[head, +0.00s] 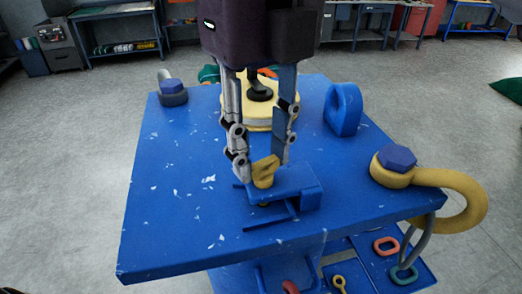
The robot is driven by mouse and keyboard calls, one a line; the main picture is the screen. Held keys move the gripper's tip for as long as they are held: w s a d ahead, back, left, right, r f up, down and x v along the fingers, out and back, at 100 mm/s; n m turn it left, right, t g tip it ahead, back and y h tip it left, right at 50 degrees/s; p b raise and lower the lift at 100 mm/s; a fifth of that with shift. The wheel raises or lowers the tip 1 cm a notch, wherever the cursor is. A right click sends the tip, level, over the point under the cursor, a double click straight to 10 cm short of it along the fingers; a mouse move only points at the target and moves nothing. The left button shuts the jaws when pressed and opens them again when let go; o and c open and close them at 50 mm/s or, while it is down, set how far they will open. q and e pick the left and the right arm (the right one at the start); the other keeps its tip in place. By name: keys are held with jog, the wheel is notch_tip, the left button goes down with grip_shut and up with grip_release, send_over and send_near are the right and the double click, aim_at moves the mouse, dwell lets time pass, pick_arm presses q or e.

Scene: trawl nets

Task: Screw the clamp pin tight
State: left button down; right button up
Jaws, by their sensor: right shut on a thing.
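The clamp pin shows as a yellow knob (265,171) on top of a small blue clamp (296,186) near the front middle of the blue table. My right gripper (262,160) comes down from above with its fingers on either side of the knob, shut on it. The fingers cover part of the knob's sides. The pin's shaft is mostly hidden by the clamp. My left gripper is not in the head view.
A yellow shackle with a blue bolt (396,158) hangs over the table's right corner. A blue ring (344,109) stands at the back right. A pale round block (262,112) sits behind my fingers. Coloured links (386,246) lie on a lower shelf.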

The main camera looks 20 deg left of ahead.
jog(key=m+b, duration=0.1)
jog(key=m, duration=0.2)
jog(key=m+b, duration=0.1)
jog(key=m, duration=0.3)
jog(key=shift+w+d+r+m, duration=0.1)
jog(key=shift+w+r+m, duration=0.05)
jog(key=shift+m, duration=0.15)
jog(key=m+b, duration=0.1)
jog(key=m, duration=0.5)
jog(key=shift+d+b, duration=0.1)
jog(key=shift+b, duration=0.2)
jog(key=m+b, duration=0.1)
jog(key=m, duration=0.3)
jog(key=shift+m, duration=0.4)
jog(key=shift+d+m+b, duration=0.1)
jog(key=shift+m+b, duration=0.4)
jog(key=shift+m, duration=1.4)
jog(key=o, duration=0.9)
jog(key=shift+o, duration=1.3)
